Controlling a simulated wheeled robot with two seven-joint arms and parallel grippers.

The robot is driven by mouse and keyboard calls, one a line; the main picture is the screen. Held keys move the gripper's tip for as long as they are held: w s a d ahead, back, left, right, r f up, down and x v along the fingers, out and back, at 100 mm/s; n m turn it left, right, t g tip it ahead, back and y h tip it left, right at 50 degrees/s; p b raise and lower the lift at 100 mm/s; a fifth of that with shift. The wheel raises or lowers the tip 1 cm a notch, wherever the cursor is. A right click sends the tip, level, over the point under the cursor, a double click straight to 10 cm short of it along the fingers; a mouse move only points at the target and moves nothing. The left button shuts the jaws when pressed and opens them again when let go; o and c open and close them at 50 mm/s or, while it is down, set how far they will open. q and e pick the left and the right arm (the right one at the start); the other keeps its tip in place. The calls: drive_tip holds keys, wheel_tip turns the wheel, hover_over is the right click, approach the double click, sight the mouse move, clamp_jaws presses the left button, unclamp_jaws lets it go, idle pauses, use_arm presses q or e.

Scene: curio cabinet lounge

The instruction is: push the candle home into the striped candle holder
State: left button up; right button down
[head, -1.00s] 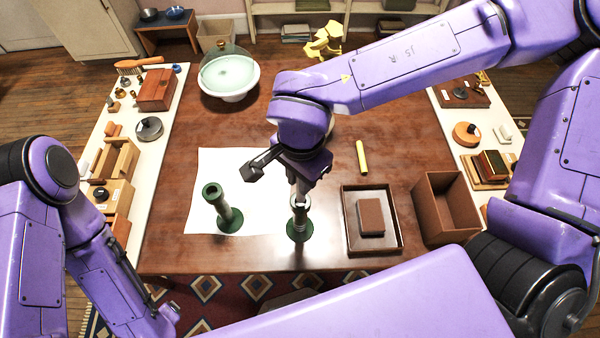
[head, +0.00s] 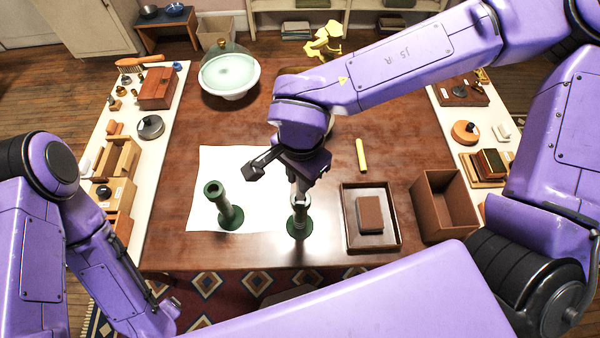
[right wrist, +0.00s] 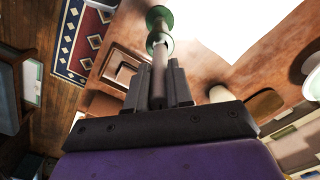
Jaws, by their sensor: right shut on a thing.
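The striped candle holder (head: 298,229), dark green with paler bands, stands upright near the table's front edge. My right gripper (head: 300,192) is directly above it, pointing down. In the right wrist view the gripper (right wrist: 158,92) is shut on a grey-brown candle (right wrist: 159,72). The candle's far end meets the holder's top (right wrist: 160,44), in line with it; how deep it sits inside cannot be told. A plain green holder (head: 231,213) stands to the left, partly over a white sheet (head: 260,170). My left arm shows at the lower left, its gripper out of view.
A yellow stick (head: 361,155) lies right of the gripper. A brown tray (head: 349,222) with a block in it and an open brown box (head: 444,230) stand further right. A domed white bowl (head: 230,92) is at the back left. Side shelves hold small items.

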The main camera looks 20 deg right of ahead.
drive_tip(key=shift+f, duration=0.25)
drive_tip(key=shift+f+b, duration=0.3)
drive_tip(key=shift+f, duration=0.85)
drive_tip(key=c, duration=0.9)
unclamp_jaws()
wheel_tip(320, 180, up, 11)
drive_tip(key=shift+f, duration=0.2)
